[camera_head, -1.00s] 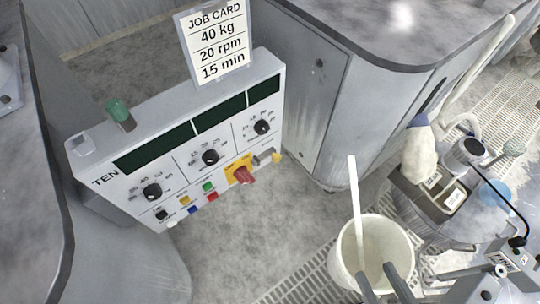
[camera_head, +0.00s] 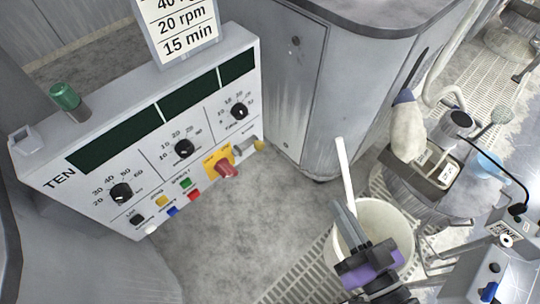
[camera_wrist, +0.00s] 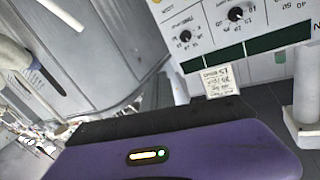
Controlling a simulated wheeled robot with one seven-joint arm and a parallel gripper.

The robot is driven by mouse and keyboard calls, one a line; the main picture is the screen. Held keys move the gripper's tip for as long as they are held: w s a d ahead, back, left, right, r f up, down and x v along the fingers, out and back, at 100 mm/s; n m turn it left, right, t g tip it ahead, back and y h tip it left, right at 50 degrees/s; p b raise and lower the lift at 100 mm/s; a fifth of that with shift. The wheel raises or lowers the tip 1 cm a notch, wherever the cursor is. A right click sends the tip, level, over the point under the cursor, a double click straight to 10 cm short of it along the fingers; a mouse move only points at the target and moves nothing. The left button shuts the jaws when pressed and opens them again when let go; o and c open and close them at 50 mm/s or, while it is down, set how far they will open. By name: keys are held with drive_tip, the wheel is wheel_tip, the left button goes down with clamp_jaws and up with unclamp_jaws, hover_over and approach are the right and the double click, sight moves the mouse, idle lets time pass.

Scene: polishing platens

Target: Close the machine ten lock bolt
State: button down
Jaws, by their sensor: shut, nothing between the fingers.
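The machine ten panel (camera_head: 115,165) is a pale box with the label TEN, dark displays and black dials, at left in the head view. At its lower right end is a small grey bolt (camera_head: 245,147) with a yellowish tip, beside the red knob (camera_head: 227,169) on its yellow plate. I cannot tell how far the bolt is slid. My gripper (camera_head: 346,217) is shut and empty, in front of the white bucket and well to the lower right of the bolt. In the wrist view the panel (camera_wrist: 205,50) appears upside down beyond the purple gripper body; the bolt is not clear there.
The white bucket (camera_head: 388,212) with a white stick (camera_head: 345,165) stands close to my gripper. A grey cabinet (camera_head: 300,80) is behind. A bottle (camera_head: 407,130) and a tray are at right. Bare floor (camera_head: 250,225) lies between panel and bucket. A job card (camera_head: 177,30) stands on the panel.

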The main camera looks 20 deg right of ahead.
drive_tip(key=w+f+m+b, duration=0.6)
drive_tip(key=w+f+m, duration=1.1)
drive_tip(key=w, duration=0.3)
drive_tip(key=w+a+p, duration=0.2)
drive_tip(key=w+a, duration=0.1)
drive_tip(key=w, duration=0.5)
drive_tip(key=shift+w+a+r+p, duration=0.25)
drive_tip(key=shift+a+r+p, duration=0.05)
drive_tip(key=shift+a+r, duration=0.05)
